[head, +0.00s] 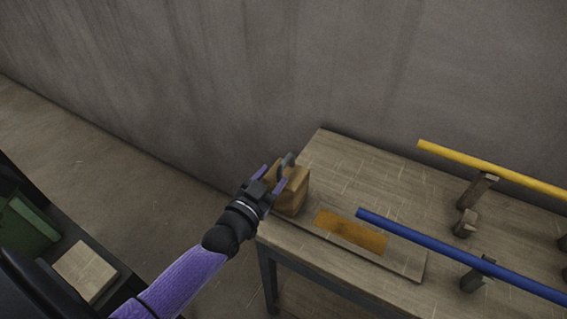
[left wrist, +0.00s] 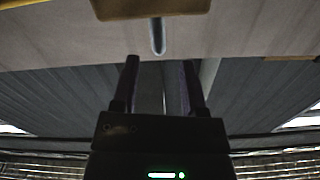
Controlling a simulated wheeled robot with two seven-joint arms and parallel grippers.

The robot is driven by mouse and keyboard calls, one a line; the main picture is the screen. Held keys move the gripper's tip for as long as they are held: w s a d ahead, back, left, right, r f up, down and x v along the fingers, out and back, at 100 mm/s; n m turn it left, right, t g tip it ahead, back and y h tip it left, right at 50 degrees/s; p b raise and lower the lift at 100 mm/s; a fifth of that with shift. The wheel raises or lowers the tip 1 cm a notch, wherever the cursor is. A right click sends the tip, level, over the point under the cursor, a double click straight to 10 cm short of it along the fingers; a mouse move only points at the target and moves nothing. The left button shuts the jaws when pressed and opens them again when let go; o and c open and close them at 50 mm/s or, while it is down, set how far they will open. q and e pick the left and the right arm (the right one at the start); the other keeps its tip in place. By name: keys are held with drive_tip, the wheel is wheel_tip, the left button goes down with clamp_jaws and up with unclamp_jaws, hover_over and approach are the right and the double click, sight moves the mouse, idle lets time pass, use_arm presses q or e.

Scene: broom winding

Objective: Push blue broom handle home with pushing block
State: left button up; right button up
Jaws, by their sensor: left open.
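The pushing block (head: 293,190), a brown wooden block with a grey handle (head: 287,162), stands at the table's left end. My left gripper (head: 270,178) is open at the block's near left side, close to the grey handle. In the left wrist view, the handle (left wrist: 157,36) and the block's edge (left wrist: 150,8) show just beyond and between the open fingers (left wrist: 160,75); nothing is gripped. The blue broom handle (head: 460,256) lies on a wooden support, its left end pointing toward the block. Its right end is out of frame. My right gripper is not in view.
An orange patch (head: 350,230) lies on a thin board (head: 410,262) between block and blue handle. A yellow handle (head: 490,172) lies behind on a wooden support (head: 478,190). A wall rises behind the table (head: 350,160). A green box (head: 28,228) stands at far left.

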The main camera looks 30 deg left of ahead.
sight(284, 161)
use_arm(q)
drive_tip(key=w+b, duration=0.1)
drive_tip(key=w, duration=0.4)
drive_tip(key=shift+w+d, duration=0.15)
drive_tip(key=shift+w, duration=0.05)
clamp_jaws()
drive_tip(key=shift+f, duration=0.1)
idle(1.0)
